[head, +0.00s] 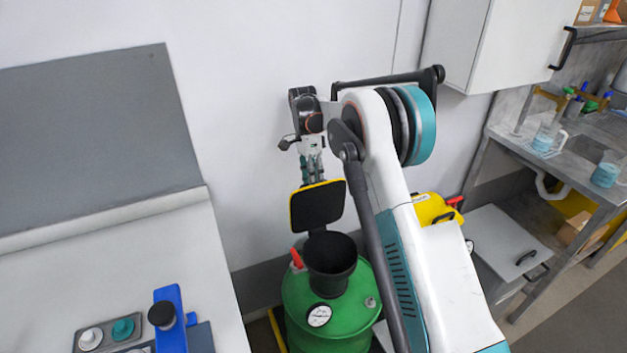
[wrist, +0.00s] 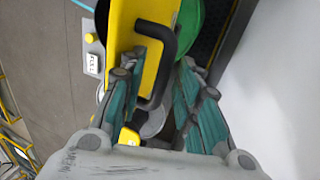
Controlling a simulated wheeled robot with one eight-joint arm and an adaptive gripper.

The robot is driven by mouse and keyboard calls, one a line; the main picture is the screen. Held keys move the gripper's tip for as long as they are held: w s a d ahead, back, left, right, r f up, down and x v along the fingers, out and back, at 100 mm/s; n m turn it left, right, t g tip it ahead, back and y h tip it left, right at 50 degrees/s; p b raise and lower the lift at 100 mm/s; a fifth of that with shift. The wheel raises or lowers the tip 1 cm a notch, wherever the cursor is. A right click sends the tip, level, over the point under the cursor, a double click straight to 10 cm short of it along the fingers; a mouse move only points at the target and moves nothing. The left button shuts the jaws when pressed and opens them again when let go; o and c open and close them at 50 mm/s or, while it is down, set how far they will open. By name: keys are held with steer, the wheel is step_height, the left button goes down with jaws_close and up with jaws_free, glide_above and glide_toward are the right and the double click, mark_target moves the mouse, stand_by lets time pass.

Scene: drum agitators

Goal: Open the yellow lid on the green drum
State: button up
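The green drum (head: 325,318) stands on the floor below the white wall, with a black funnel (head: 331,265) on top. The yellow lid (head: 318,206) is raised and stands steeply above the back of the funnel. Its black inner face with a yellow rim faces the head camera. In the wrist view the yellow lid (wrist: 122,40) fills the upper middle, with its black handle (wrist: 168,38) on it. My gripper (head: 312,172) is at the lid's upper edge. In the wrist view its teal fingers converge around the handle, with little gap. The fingertips are partly hidden.
A gauge (head: 319,316) and a red part (head: 297,258) are on the drum. A yellow container (head: 432,208) stands right of it, partly behind my arm. A white worktop (head: 130,270) is at left. A metal bench with beakers (head: 605,172) is at right.

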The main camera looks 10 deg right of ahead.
steer(key=shift+w+r, duration=0.15)
steer(key=v, duration=1.1)
steer(key=shift+w+r, duration=0.2)
steer(key=shift+w, duration=0.05)
